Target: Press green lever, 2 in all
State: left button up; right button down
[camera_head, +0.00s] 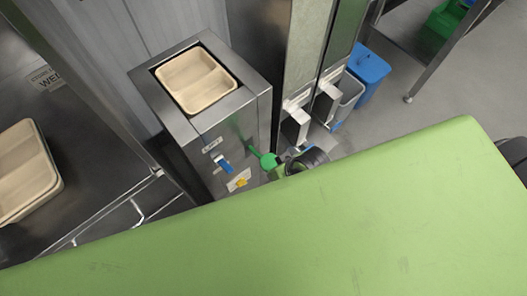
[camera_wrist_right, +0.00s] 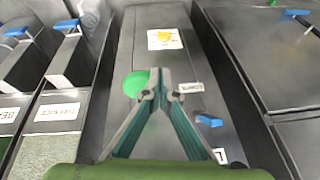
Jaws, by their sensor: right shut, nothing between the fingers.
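The green lever (camera_head: 268,160) sticks out from the front of a steel dispenser (camera_head: 197,128), beside a blue lever (camera_head: 223,163). In the right wrist view, the green lever's round end (camera_wrist_right: 135,83) is just left of the fingertips of my right gripper (camera_wrist_right: 160,78). The gripper is shut and empty. One finger partly overlaps the lever's edge; I cannot tell whether they touch. The blue lever (camera_wrist_right: 209,120) is to the right of the fingers. In the head view, part of my right wrist shows beside the green lever. My left gripper is out of view.
A beige two-compartment tray (camera_head: 231,77) sits in the dispenser's top. Another beige tray (camera_head: 57,182) is at the left on a steel counter (camera_head: 88,150). Tall dispensers with light handles stand to the right. A blue bin (camera_head: 369,67) is behind them on open floor.

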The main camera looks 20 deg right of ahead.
jog(key=w+a+r+n+y, duration=0.2)
jog(key=w+a+r+y, duration=0.2)
jog(key=w+a+r, duration=0.35)
jog(key=w+d+r+m+g+p, duration=0.1)
jog(key=w+d+r+m, duration=0.1)
jog(key=d, duration=0.4)
jog(key=w+m, duration=0.1)
jog(key=w, duration=0.1)
jog(key=shift+w+d+m+g, duration=0.3)
jog(key=shift+w+d, duration=0.05)
jog(key=shift+w, duration=0.05)
jog(key=shift+f, duration=0.15)
jog(key=b, duration=0.6)
send_over(262, 158)
jog(key=w, duration=0.3)
jog(key=f, duration=0.6)
jog(key=shift+s+d+f, duration=0.15)
jog(key=shift+s+d, duration=0.1)
jog(key=shift+d, duration=0.15)
jog(key=shift+s+f, duration=0.2)
jog(key=shift+f, duration=0.1)
jog(key=shift+s+d+f+b, duration=0.2)
jog(key=shift+f+b, duration=0.1)
jog(key=shift+f, duration=0.35)
